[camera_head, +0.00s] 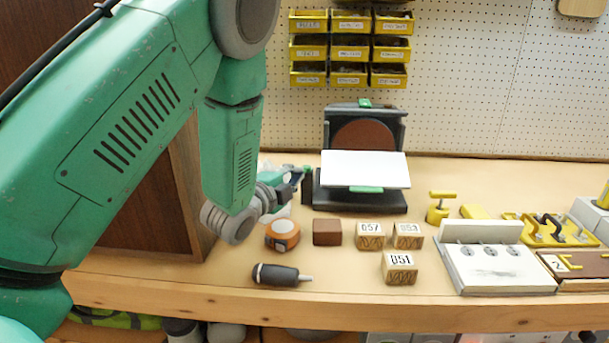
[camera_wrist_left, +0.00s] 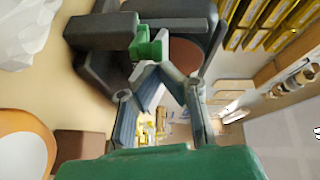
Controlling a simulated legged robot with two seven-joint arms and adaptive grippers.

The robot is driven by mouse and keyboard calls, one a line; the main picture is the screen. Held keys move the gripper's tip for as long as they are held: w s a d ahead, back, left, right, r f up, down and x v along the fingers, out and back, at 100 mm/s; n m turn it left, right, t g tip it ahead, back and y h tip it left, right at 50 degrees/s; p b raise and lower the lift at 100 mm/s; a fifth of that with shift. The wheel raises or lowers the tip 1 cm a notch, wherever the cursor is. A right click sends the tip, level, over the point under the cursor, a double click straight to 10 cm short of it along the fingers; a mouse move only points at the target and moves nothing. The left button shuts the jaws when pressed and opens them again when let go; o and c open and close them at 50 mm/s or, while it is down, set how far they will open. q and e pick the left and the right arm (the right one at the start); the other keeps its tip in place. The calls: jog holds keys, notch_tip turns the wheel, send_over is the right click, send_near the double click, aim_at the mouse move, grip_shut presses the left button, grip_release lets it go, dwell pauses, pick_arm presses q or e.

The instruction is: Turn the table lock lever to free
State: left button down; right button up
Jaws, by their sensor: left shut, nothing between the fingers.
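The disc sander (camera_head: 360,132) is a dark machine with a brown disc and a white tilted table (camera_head: 365,169). In the left wrist view, a green lever (camera_wrist_left: 147,44) sits on the sander's dark side (camera_wrist_left: 105,32). My left gripper (camera_head: 304,174) is at the sander's left side. In the left wrist view, its fingertips (camera_wrist_left: 157,68) are together and empty, close beside the green lever. I cannot tell whether they touch it. In the head view, the gripper and arm partly cover that side. My right gripper is not in view.
An orange tape measure (camera_head: 283,235), a brown block (camera_head: 327,232), a dark screwdriver (camera_head: 280,275) and numbered wooden blocks (camera_head: 400,267) lie in front. A wooden cabinet (camera_head: 187,190) stands left. Yellow bins (camera_head: 350,47) hang behind. Bench space between blocks and sander is narrow.

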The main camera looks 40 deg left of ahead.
pick_arm(q)
jog(key=a, duration=0.3)
jog(key=shift+s, duration=0.2)
notch_tip(320, 180, up, 10)
dwell(0.7)
dwell(0.4)
